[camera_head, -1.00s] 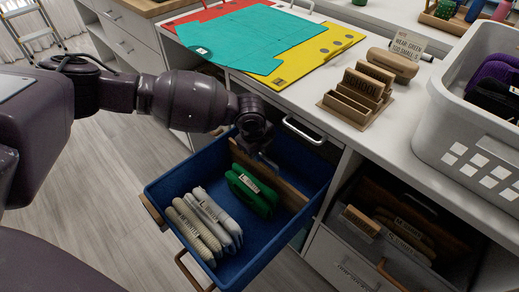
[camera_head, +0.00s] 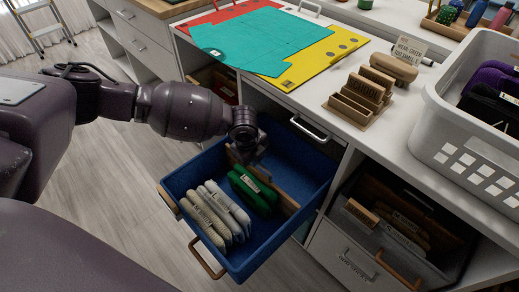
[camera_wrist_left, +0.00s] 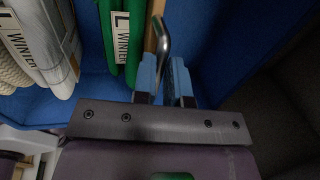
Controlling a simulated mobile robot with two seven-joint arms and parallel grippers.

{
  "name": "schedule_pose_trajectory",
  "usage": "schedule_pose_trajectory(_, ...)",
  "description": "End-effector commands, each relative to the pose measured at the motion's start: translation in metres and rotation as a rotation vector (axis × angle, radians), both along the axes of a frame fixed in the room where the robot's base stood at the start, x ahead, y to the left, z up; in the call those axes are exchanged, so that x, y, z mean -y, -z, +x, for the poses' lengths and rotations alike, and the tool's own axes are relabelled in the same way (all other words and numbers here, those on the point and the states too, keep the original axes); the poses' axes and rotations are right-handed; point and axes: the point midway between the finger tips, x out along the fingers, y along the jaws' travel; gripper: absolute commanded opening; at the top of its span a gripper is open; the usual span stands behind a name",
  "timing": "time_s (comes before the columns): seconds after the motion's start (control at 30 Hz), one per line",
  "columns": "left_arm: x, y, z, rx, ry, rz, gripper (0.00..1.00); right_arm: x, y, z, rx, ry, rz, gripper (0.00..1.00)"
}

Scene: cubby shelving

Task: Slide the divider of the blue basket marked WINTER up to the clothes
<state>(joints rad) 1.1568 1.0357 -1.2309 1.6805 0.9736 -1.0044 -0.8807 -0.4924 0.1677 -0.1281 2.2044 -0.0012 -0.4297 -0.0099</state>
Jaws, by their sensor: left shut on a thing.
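The blue basket (camera_head: 318,178) is pulled out of the cubby below the counter. In it, pale folded clothes (camera_head: 218,212) and a green folded garment (camera_head: 252,190) stand on edge; the green one (camera_wrist_left: 120,50) and a pale one show WINTER labels in the left wrist view. The wooden divider (camera_head: 288,204) stands just behind the green garment; whether they touch is unclear. My left gripper (camera_head: 246,152) is at the divider's far end. In the left wrist view its blue fingers (camera_wrist_left: 166,78) are shut around a metal handle on the divider (camera_wrist_left: 151,35). My right gripper is out of view.
A grey bin (camera_head: 352,250) with brown folded items sits in the cubby to the right. The counter above holds a teal mat (camera_head: 270,40), a wooden block holder (camera_head: 360,98) and a white laundry basket (camera_head: 445,140). Bare blue floor shows behind the divider.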

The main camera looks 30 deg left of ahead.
Motion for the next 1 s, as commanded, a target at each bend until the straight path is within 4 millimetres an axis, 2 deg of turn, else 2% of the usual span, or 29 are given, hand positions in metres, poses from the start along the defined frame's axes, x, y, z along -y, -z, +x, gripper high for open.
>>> schedule_pose_trajectory(0.03, -0.003, -0.008, -0.007, 0.006, -0.001, 0.002, 0.0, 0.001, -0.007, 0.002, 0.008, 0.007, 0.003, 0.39)
schedule_pose_trajectory(0.3, -0.014, -0.004, -0.038, 0.003, 0.0, 0.001, 0.0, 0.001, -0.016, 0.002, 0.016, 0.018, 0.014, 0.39)
schedule_pose_trajectory(0.73, -0.016, 0.001, -0.044, -0.001, 0.001, 0.001, 0.0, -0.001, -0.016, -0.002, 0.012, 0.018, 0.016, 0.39)
schedule_pose_trajectory(0.77, -0.016, 0.001, -0.044, -0.001, 0.001, 0.001, 0.15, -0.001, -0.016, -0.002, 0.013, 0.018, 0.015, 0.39)
schedule_pose_trajectory(0.9, -0.016, 0.001, -0.044, -0.001, 0.0, 0.0, 0.37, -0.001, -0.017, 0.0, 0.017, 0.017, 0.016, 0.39)
schedule_pose_trajectory(1.0, -0.016, 0.0, -0.044, -0.001, 0.0, 0.0, 0.38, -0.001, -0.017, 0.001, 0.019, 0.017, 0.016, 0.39)
